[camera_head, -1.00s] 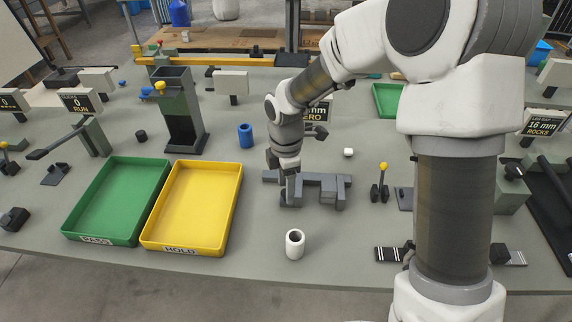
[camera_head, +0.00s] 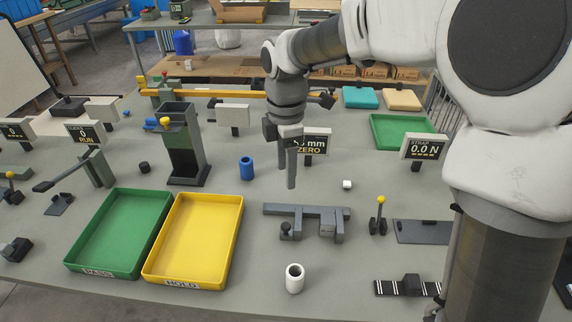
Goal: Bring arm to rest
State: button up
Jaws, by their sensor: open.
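My gripper (camera_head: 286,170) hangs over the middle of the bench, its fingers pointing down. It is open, and nothing shows between the fingers. It is above and behind the dark grey fixture block (camera_head: 312,211), apart from it. My white arm comes in from the right and covers the right part of the bench. A white hollow cylinder (camera_head: 294,280) stands upright at the front, and a blue cylinder (camera_head: 246,168) stands left of my gripper.
A green tray (camera_head: 76,265) marked PASS and a yellow tray (camera_head: 236,240) marked HOLD lie at the left front. A tall dark tower (camera_head: 183,145) stands behind them. A ZERO display (camera_head: 316,146) is close behind my gripper. A yellow-knobbed lever (camera_head: 380,214) stands to the right.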

dwell(0.4)
jog(key=s+d+r+m+t, duration=0.2)
jog(key=s+d+r+m, duration=0.1)
jog(key=s+d+m, duration=0.5)
jog(key=s+d+r+m+t, duration=0.3)
jog(key=s+d+m, duration=0.5)
jog(key=s+m, duration=0.3)
jog(key=r+m+p, duration=0.1)
jog(key=m, duration=0.2)
jog(key=shift+d+r+t, duration=0.2)
jog(key=shift+r+t, duration=0.1)
